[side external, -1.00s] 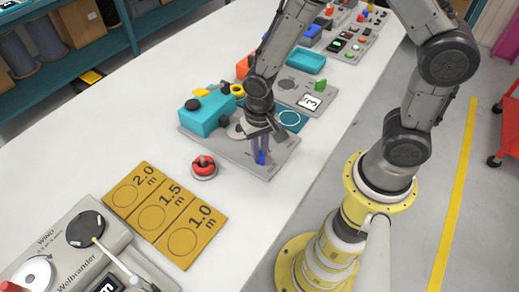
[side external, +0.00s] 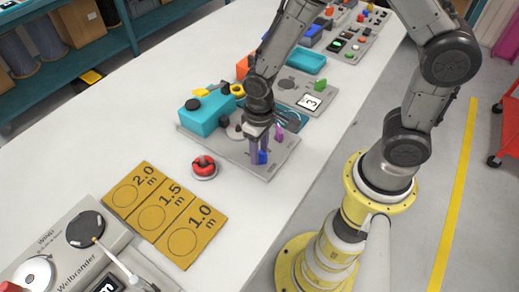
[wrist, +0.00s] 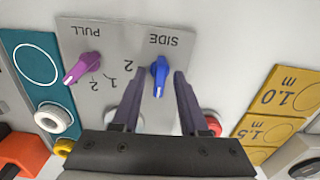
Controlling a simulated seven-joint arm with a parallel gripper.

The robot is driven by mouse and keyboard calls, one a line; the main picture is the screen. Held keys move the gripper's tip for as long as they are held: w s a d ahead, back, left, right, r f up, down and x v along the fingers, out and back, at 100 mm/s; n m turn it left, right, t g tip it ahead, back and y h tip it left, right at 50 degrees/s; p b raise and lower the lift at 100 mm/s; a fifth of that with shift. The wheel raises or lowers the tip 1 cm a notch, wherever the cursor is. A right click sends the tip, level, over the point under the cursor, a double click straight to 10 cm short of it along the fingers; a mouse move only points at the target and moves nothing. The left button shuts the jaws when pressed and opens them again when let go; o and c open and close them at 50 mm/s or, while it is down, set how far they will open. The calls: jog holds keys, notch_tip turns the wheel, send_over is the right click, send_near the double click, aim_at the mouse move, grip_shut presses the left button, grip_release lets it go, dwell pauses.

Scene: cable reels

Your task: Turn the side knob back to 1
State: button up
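The blue side knob (wrist: 159,78) sits on the grey panel (wrist: 110,40) under the word SIDE, which appears upside down in the wrist view. Its lower end has a small pale mark. My gripper (wrist: 159,74) is open, with one finger on each side of the knob and a visible gap on both sides. In the side external view the knob (side external: 262,157) shows low by the fingertips of my gripper (side external: 259,155). A digit 2 is readable left of the knob; my left finger hides part of the scale. The purple pull knob (wrist: 86,67) is to the left.
A teal block (side external: 205,113) stands behind on the same panel. A red knob (side external: 204,165) sits on the table nearby. Yellow length cards (side external: 163,213) lie in front of the panel. In the wrist view, a white ring (wrist: 52,117) is left of my gripper.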

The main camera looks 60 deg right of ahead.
jog(key=shift+r, duration=3.45)
jog(key=shift+w+d+r, duration=0.1)
jog(key=shift+d+r, duration=0.05)
notch_tip(320, 180, up, 5)
jog(key=w+d+t, duration=0.1)
jog(key=t, duration=0.1)
notch_tip(320, 180, up, 7)
jog(key=m+t, duration=0.1)
jog(key=t, duration=0.1)
send_over(260, 151)
jog(key=d, duration=0.4)
jog(key=s+d+r+t, duration=0.1)
jog(key=s+r, duration=0.1)
jog(key=s, duration=0.3)
jog(key=s+d+r+t, duration=0.1)
jog(key=s+d+r, duration=0.1)
jog(key=s, duration=0.4)
jog(key=shift+s+d+r, duration=0.25)
jog(key=shift+r, duration=0.55)
